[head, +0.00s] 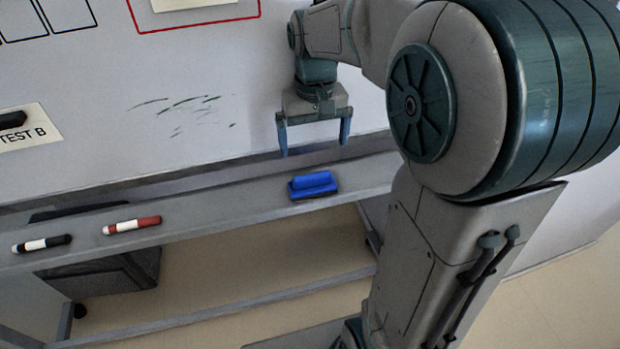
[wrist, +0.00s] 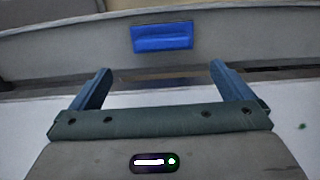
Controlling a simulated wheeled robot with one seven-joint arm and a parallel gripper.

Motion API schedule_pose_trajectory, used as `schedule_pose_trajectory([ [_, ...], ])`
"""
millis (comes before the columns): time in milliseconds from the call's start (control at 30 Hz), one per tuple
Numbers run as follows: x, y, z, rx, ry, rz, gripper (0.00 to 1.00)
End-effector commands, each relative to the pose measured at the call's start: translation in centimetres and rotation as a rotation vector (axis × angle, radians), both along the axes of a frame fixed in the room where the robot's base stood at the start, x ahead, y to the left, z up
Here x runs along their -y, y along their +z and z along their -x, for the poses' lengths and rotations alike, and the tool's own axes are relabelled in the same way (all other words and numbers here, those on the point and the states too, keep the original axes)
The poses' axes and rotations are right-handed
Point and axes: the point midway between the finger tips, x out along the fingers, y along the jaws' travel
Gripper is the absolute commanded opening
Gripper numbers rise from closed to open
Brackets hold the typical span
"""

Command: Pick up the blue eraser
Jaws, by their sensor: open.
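The blue eraser (head: 313,185) lies on the grey ledge below the whiteboard in the head view. In the wrist view the eraser (wrist: 162,37) shows beyond my fingertips, roughly between their lines and a little apart from them. My gripper (head: 315,148) is open and empty, with its two blue fingers pointing down in front of the whiteboard. In the head picture it appears just above the eraser and is not touching it. In the wrist view my gripper (wrist: 160,70) has its fingers spread wide with nothing between them.
The ledge (head: 230,205) also holds a red marker (head: 132,226) and a black marker (head: 42,244), both well to the left. The whiteboard (head: 90,100) stands behind, with dark marks and a "TEST B" label (head: 35,133). A dark bin (head: 105,275) is under the ledge.

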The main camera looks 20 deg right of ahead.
Motion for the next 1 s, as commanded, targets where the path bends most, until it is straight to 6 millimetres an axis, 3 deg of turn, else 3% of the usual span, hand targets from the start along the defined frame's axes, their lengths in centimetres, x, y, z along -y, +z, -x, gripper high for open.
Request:
schedule_pose_trajectory([
  [133,-0.1,-2.7,0.1,-0.003,0.001,0.000,1.00],
  [433,-0.2,-5.2,0.2,-0.003,0.002,0.000,1.00],
  [700,-0.4,-8.9,0.3,-0.001,0.001,0.000,1.00],
  [1000,-0.4,-9.4,0.3,0.001,0.000,0.000,1.00],
])
